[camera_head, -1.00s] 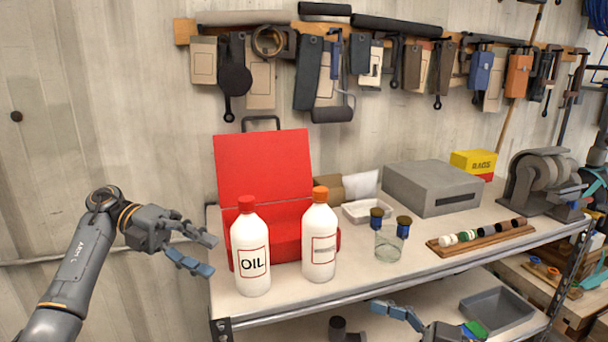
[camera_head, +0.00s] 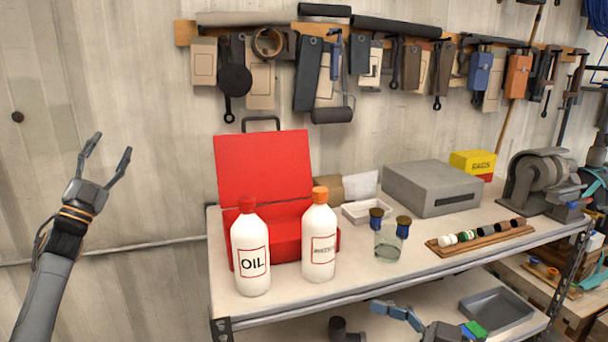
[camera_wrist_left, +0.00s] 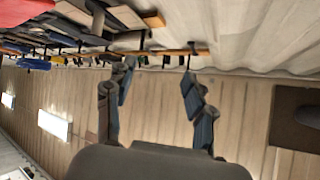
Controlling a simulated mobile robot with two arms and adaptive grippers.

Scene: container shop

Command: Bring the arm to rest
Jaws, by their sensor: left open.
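My left gripper (camera_head: 105,158) is raised at the left of the head view, in front of the bare wall and left of the workbench. Its two fingers point up and stand apart, with nothing between them. In the left wrist view the open fingers (camera_wrist_left: 158,85) show against the wall and ceiling, holding nothing. My right gripper (camera_head: 400,316) shows only in part at the bottom of the head view, low by the bench's front edge. Whether it is open or shut is not clear. A green and blue item (camera_head: 475,329) shows beside it.
The workbench (camera_head: 350,276) carries a white OIL bottle (camera_head: 250,252), a second white bottle (camera_head: 319,243), an open red toolbox (camera_head: 265,165), a glass jar (camera_head: 388,242) and a grey box (camera_head: 432,187). Tools hang on a wall rail (camera_head: 184,32). The wall area around my left gripper is clear.

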